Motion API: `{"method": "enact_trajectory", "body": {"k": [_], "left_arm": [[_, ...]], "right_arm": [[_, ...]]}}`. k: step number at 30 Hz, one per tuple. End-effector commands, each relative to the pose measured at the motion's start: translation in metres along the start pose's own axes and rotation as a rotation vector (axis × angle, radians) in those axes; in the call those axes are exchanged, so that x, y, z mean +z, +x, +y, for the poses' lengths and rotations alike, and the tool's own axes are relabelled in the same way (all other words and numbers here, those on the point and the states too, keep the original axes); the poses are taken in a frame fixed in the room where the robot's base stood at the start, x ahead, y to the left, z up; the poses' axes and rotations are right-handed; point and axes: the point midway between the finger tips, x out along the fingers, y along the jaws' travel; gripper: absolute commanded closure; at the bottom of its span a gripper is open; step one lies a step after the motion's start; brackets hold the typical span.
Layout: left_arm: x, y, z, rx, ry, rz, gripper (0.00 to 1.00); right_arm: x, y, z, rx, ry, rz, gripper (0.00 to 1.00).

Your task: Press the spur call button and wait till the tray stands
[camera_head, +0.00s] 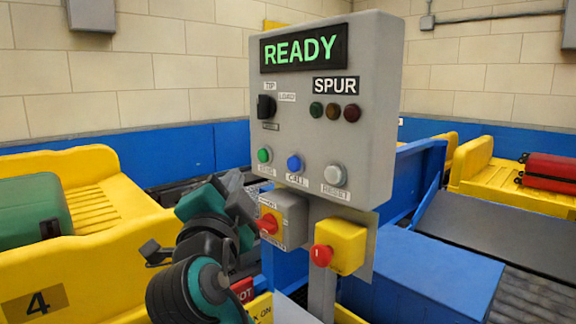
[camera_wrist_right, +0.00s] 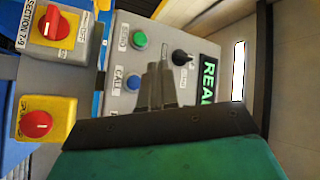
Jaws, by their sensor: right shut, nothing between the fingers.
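The grey control box (camera_head: 375,110) labelled SPUR shows a green READY display (camera_head: 303,49). The blue CALL button (camera_head: 294,163) is on its lower front, between a green button (camera_head: 264,155) and a white RESET button (camera_head: 335,175). My right gripper (camera_head: 238,188) is shut and empty, left of and below the blue button. In the right wrist view my shut fingers (camera_wrist_right: 158,82) point at the panel beside the blue button (camera_wrist_right: 133,82); no contact shows. A yellow tray (camera_head: 100,270) marked 4 holds a green suitcase (camera_head: 33,208) at left. My left gripper is out of view.
Below the box are a grey box with a red rotary switch (camera_head: 268,223) and a yellow box with a red knob (camera_head: 322,255), close to my right gripper. A black selector (camera_head: 266,106) is above the buttons. At right, another yellow tray (camera_head: 490,180) carries a red suitcase (camera_head: 550,172).

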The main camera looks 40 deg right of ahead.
Motion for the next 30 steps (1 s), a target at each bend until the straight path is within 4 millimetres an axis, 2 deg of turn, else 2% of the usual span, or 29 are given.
{"method": "enact_trajectory", "body": {"k": [5, 12, 17, 18, 21, 30], "left_arm": [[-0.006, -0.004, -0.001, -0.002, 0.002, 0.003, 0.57], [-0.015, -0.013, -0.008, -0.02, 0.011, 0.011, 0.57], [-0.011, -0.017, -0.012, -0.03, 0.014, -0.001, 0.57], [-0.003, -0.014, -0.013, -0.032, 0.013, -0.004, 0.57], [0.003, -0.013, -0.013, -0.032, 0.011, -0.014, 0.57], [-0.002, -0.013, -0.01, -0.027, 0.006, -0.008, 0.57]], "right_arm": [[-0.005, 0.006, 0.003, 0.0, -0.005, 0.001, 1.0], [-0.023, 0.029, 0.017, -0.001, -0.009, 0.002, 1.0], [-0.034, 0.044, 0.029, -0.001, -0.009, 0.001, 1.0], [-0.033, 0.046, 0.035, 0.001, -0.004, 0.001, 1.0], [-0.038, 0.053, 0.04, 0.001, -0.003, 0.0, 1.0], [-0.044, 0.062, 0.045, 0.0, -0.002, -0.001, 1.0]]}}
